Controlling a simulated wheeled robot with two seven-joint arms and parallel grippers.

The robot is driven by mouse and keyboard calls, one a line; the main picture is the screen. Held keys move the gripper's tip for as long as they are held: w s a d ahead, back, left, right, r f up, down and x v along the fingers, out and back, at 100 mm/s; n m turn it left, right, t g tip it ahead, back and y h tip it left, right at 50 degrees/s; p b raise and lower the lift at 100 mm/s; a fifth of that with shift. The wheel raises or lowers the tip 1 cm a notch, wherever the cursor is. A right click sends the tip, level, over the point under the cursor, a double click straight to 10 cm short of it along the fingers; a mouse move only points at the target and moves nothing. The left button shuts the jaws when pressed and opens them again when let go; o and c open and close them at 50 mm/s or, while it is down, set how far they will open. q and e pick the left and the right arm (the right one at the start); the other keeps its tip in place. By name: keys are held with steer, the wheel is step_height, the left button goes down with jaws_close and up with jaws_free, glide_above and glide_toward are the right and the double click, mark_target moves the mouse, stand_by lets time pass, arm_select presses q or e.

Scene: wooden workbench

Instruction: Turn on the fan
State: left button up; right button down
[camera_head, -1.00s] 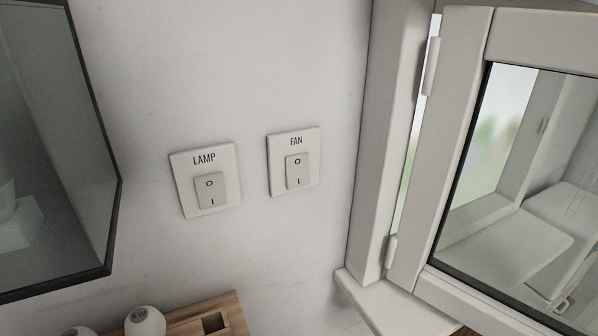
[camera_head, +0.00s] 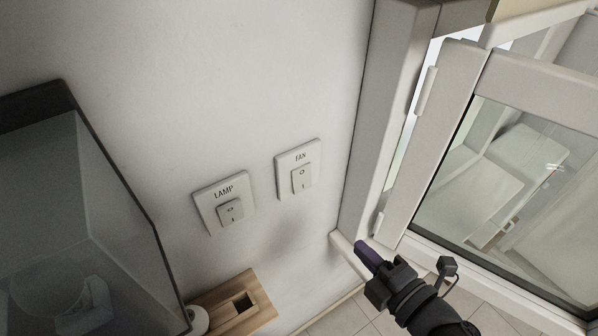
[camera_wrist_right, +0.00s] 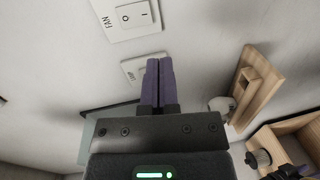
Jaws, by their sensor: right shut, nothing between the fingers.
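The fan switch (camera_head: 298,170) is a white wall plate labelled FAN with a rocker marked O above I. It is on the wall left of the window frame, and it also shows at the top of the right wrist view (camera_wrist_right: 126,17). My right gripper (camera_head: 362,247) is below and to the right of the fan switch in the head view, apart from it. Its dark purple fingers (camera_wrist_right: 158,82) are shut together and empty. Which way the rocker is tilted is hard to tell.
A similar lamp switch (camera_head: 225,203) is left of the fan switch. An open window (camera_head: 455,130) with a white frame is on the right. A dark-edged glass box (camera_head: 110,190) stands at left. A wooden holder (camera_head: 262,300) is below the switches.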

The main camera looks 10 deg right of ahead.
mark_target(303, 189)
steer(key=shift+a+r+n, duration=0.3)
steer(key=shift+r, duration=0.6)
steer(key=p+x, duration=0.2)
steer(key=x, duration=1.1)
steer(key=shift+a+r, duration=0.2)
steer(key=shift+w+a+f, duration=0.1)
steer(key=shift+w+a, duration=0.05)
steer(key=shift+w, duration=0.3)
